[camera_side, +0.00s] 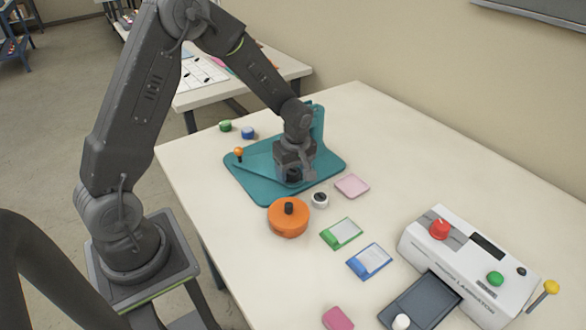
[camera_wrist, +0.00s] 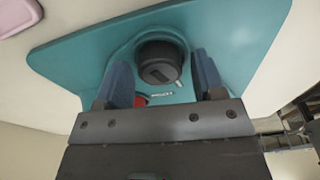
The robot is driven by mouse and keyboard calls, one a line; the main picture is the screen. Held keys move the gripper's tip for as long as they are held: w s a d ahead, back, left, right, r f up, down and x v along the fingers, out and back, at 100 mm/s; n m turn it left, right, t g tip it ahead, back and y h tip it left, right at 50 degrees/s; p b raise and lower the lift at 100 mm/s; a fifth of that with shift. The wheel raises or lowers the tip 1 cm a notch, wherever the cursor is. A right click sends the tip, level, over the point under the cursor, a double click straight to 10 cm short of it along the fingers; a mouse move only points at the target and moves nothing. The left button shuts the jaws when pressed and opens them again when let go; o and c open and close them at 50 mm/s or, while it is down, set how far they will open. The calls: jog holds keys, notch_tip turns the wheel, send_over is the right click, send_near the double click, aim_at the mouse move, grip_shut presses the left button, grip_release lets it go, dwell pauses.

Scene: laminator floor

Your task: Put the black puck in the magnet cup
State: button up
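My gripper (camera_side: 294,174) is low over the teal fixture (camera_side: 258,184). In the wrist view its two blue-grey fingers (camera_wrist: 161,75) stand apart. A black round piece (camera_wrist: 160,64), which looks like the black puck, shows between and beyond the fingertips, with a visible gap on each side. It sits within a raised teal ring on the fixture. In the side view the gripper mostly hides this spot. A small white round piece with a black centre (camera_side: 320,200) stands on the table in front of the fixture; I cannot tell whether it or the teal ring is the magnet cup.
An orange round container with a black knob (camera_side: 288,217) stands in front of the fixture. An orange-knobbed lever (camera_side: 239,152) is at its left. A pink pad (camera_side: 351,186), green card (camera_side: 341,233), blue card (camera_side: 369,261) and white laminator (camera_side: 467,260) lie to the right.

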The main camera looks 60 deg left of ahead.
aim_at(296, 174)
jog(key=shift+o, duration=0.3)
notch_tip(296, 174, up, 12)
jog(key=d, duration=0.1)
jog(key=s+d+r+m+t, duration=0.1)
jog(key=s+d+r+m, duration=0.2)
jog(key=s+m, duration=0.2)
jog(key=s+d+r+m+t+h, duration=0.1)
jog(key=s+d+r+m+t, duration=0.1)
jog(key=s+m, duration=0.4)
jog(key=s+d+r+m+t, duration=0.2)
jog(key=s+d+r+m, duration=0.2)
jog(key=s, duration=0.5)
notch_tip(296, 174, up, 2)
jog(key=shift+d+m, duration=0.2)
jog(key=shift+m, duration=0.8)
